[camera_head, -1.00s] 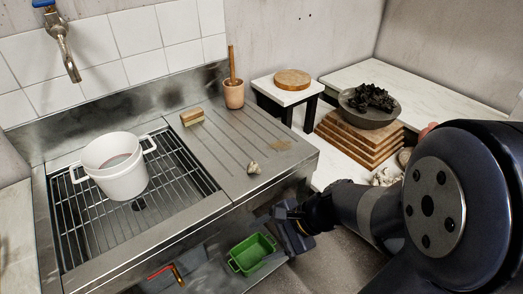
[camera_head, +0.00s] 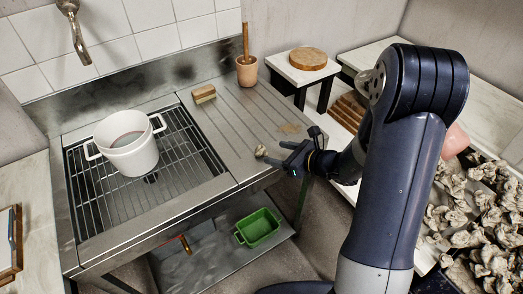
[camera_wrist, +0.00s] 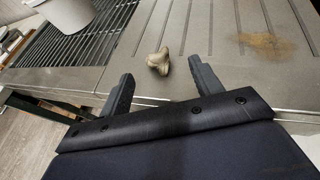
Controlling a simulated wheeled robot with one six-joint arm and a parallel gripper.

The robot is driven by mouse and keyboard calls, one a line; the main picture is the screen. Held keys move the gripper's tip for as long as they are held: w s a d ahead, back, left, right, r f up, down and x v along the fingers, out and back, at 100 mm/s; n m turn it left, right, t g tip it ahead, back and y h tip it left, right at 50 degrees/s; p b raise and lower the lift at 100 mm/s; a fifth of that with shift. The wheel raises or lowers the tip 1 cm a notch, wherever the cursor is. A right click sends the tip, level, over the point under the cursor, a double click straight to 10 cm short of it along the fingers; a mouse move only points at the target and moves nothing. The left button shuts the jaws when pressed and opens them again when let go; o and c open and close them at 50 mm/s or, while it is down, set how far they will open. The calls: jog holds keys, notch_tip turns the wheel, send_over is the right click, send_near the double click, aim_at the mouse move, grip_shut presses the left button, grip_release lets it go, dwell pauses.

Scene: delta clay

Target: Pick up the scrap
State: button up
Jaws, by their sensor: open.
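The scrap (camera_head: 260,151) is a small beige lump of clay on the metal drainboard (camera_head: 235,115), near its front edge. It also shows in the wrist view (camera_wrist: 158,61), just beyond my fingertips and between their lines. My gripper (camera_head: 272,157) is open, and its two fingers point at the scrap from the right.
A white two-handled pot (camera_head: 128,150) stands on the sink grate (camera_head: 90,205). A brush (camera_head: 204,93) and a pot with a wooden handle (camera_head: 247,72) stand farther back. A green crate (camera_head: 258,228) sits on the lower shelf. Many clay lumps (camera_head: 480,220) lie at right.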

aim_at(265, 153)
jog(key=shift+s+f+p+x, duration=0.1)
jog(key=shift+p+x, duration=0.05)
jog(key=shift+x, duration=0.85)
jog(key=shift+s+f+p+x, duration=0.1)
jog(key=shift+f+p+x, duration=0.1)
jog(key=shift+x, duration=0.75)
jog(key=shift+s+f+p+x, duration=0.1)
jog(key=shift+p+x, duration=0.05)
jog(key=shift+x, duration=0.85)
jog(key=shift+r, duration=0.1)
jog(key=c, duration=1.1)
notch_tip(265, 153, up, 10)
jog(key=shift+c, duration=0.6)
jog(key=shift+a, duration=0.1)
